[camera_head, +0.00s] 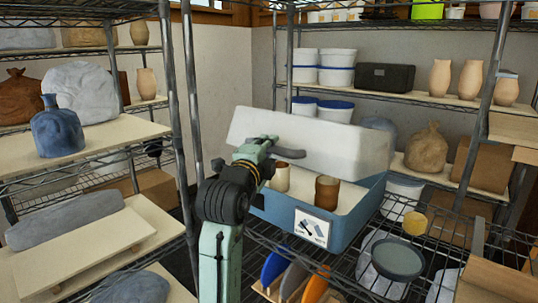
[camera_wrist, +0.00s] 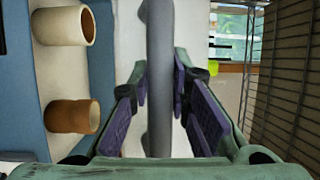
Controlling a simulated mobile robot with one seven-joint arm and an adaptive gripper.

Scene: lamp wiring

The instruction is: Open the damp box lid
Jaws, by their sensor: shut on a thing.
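The damp box (camera_head: 372,205) is a blue tub on the wire shelf, with a label on its front. Its white lid (camera_head: 325,145) is tilted up steeply along the back, so the tub's inside shows. A grey bar handle (camera_head: 288,153) is on the lid's face; it runs upright through the wrist view (camera_wrist: 160,120). My gripper (camera_head: 268,150) is shut on this handle, its purple-padded fingers (camera_wrist: 162,85) on either side. A pale cup (camera_head: 281,178) and a brown cup (camera_head: 327,192) stand inside the box.
Coloured discs (camera_head: 294,279) stand in a rack in front of the box. A grey-green bowl (camera_head: 397,259) and a small yellow cup (camera_head: 415,223) are at the right. A shelf post (camera_head: 287,60) rises behind the lid. Left shelves hold wrapped clay (camera_head: 80,92).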

